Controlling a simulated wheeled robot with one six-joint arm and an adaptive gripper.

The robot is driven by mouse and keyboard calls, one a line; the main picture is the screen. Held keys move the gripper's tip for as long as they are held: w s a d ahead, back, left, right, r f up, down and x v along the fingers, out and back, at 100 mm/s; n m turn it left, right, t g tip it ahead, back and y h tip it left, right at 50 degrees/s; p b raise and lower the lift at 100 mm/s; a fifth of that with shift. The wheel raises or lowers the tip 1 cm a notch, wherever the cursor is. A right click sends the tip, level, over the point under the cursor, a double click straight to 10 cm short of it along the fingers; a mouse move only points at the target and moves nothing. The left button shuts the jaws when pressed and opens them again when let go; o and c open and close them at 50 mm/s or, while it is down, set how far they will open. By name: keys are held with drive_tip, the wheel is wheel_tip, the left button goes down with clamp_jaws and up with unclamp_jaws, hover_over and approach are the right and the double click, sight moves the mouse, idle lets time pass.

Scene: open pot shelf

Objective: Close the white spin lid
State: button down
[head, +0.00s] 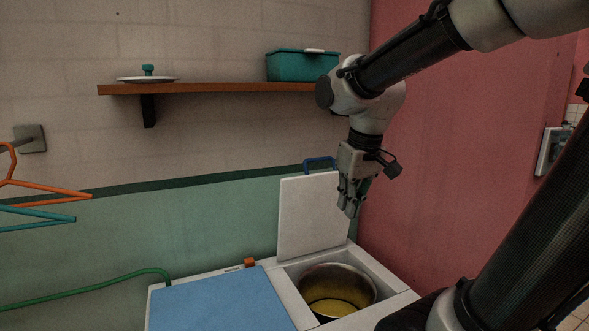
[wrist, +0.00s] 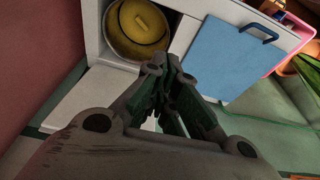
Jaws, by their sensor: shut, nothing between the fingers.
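The white lid (head: 310,222) stands upright, open, at the back of the right-hand opening in the white unit. A blue handle (head: 319,161) sits at its top edge. In the wrist view a white panel, apparently the same lid (wrist: 72,108), lies at the left, partly hidden by my gripper. My gripper (head: 349,212) points down, shut and empty, in front of the lid's right edge; I cannot tell whether it touches. Its fingers also show in the wrist view (wrist: 168,65).
A metal pot (head: 338,290) with a yellow inside sits in the opening. A blue panel (head: 222,303) lies flat to its left, with a small orange block (head: 250,262) behind. A pink wall (head: 455,170) is close at right. A shelf (head: 205,88) holds a teal box (head: 300,66).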

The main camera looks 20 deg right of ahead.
drive_tip(key=w+a+r+t, duration=0.2)
drive_tip(key=w+r, duration=0.3)
drive_tip(key=w, duration=0.6)
drive_tip(key=w+a+r+t, duration=0.15)
drive_tip(key=w+r, duration=0.25)
drive_tip(key=w, duration=0.8)
drive_tip(key=x, duration=0.9)
drive_tip(key=shift+s+f+g, duration=0.25)
drive_tip(key=shift+s+g, duration=0.1)
